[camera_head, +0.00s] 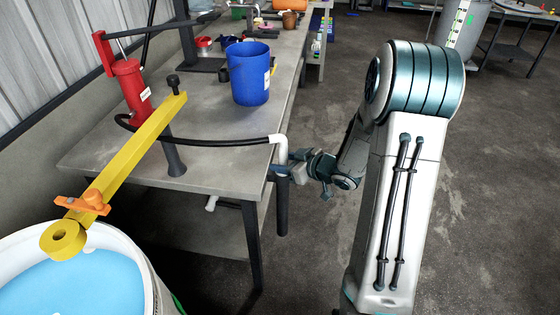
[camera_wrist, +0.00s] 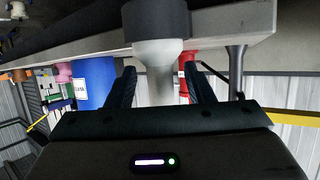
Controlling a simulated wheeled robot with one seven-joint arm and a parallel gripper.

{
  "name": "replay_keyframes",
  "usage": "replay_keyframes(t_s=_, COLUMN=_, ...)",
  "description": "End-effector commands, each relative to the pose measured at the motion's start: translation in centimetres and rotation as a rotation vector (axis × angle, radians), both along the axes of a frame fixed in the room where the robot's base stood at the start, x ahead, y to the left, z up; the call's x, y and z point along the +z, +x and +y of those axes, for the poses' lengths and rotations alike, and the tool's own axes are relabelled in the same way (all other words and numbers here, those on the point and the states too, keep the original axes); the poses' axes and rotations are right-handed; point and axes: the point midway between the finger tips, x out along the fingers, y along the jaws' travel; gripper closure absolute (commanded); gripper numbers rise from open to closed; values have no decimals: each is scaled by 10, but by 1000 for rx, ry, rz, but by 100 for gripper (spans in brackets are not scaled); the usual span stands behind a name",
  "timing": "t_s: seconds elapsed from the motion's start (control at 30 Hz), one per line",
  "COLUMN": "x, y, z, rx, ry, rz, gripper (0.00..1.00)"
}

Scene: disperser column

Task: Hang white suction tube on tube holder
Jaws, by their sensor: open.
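The white suction tube (camera_head: 280,153) stands at the table's right edge, bent at its top where a black hose joins it. My gripper (camera_head: 291,165) is right beside it, at the table's edge. In the wrist view, the tube (camera_wrist: 157,75) lies between the fingers of my gripper (camera_wrist: 160,88), which are open on either side of it. Whether a finger touches it cannot be told. I cannot make out for certain which part is the tube holder. A yellow bar (camera_head: 125,170) with a ring at its near end reaches over the white drum.
The grey table (camera_head: 215,165) carries a red pump (camera_head: 129,85) and a blue bucket (camera_head: 249,75). The white drum (camera_head: 140,262) with blue liquid stands at the lower left. An orange piece (camera_head: 84,203) sits on the yellow bar.

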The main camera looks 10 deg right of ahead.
Motion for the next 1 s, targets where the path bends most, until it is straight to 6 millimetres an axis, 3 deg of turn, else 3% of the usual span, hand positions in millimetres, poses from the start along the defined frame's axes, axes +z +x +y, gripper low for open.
replay_keyframes(t_s=0.3, x=31, y=-52, z=-42, rx=-4, ry=-2, rz=-3, gripper=52)
replay_keyframes(t_s=0.5, x=42, y=-76, z=-61, rx=-2, ry=-1, rz=-2, gripper=52)
replay_keyframes(t_s=1.0, x=46, y=-86, z=-67, rx=0, ry=1, rz=-1, gripper=52)
